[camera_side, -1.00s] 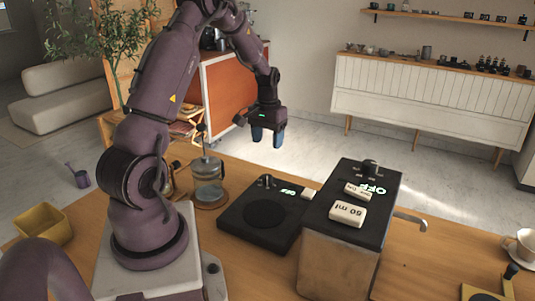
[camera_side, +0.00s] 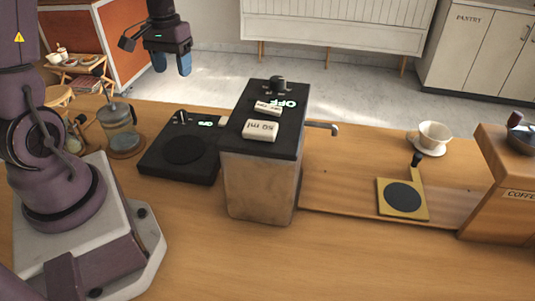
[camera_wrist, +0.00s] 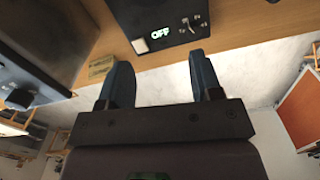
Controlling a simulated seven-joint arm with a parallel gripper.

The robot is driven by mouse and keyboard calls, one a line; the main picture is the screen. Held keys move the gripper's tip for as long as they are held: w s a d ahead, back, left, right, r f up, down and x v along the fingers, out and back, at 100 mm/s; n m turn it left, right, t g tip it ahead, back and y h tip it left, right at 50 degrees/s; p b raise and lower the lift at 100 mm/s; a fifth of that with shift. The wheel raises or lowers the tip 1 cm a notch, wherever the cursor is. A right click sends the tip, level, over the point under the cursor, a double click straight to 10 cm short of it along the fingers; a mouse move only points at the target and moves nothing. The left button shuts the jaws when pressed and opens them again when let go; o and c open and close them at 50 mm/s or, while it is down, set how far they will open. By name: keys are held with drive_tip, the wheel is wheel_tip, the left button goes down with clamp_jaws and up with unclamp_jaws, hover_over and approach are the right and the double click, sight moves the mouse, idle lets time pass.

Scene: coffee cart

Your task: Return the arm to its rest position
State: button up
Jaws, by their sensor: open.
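My gripper (camera_side: 172,64) hangs in the air at the upper left of the side view, above and behind the black scale. Its blue fingers point down and hold nothing. In the wrist view, the two blue fingers (camera_wrist: 162,84) stand well apart with empty space between them. My arm rises from its base at the left of the side view, and its upper part is cut off by the frame.
A white cup (camera_side: 434,134), a brass-coloured stand (camera_side: 399,211) and a coffee grinder (camera_side: 505,215) are at the right. The front counter is clear.

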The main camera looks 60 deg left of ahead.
drive_tip(key=s+d+r+m+t, duration=0.3)
drive_tip(key=d+r, duration=0.3)
drive_tip(key=d, duration=0.4)
drive_tip(key=s+d+r+m+t, duration=0.2)
drive_tip(key=s+d+r+m, duration=0.2)
drive_tip(key=d+r, duration=0.3)
drive_tip(key=d, duration=0.4)
drive_tip(key=shift+s+d+t, duration=0.3)
drive_tip(key=shift+s+t, duration=0.05)
drive_tip(key=shift+t, duration=0.05)
idle(1.2)
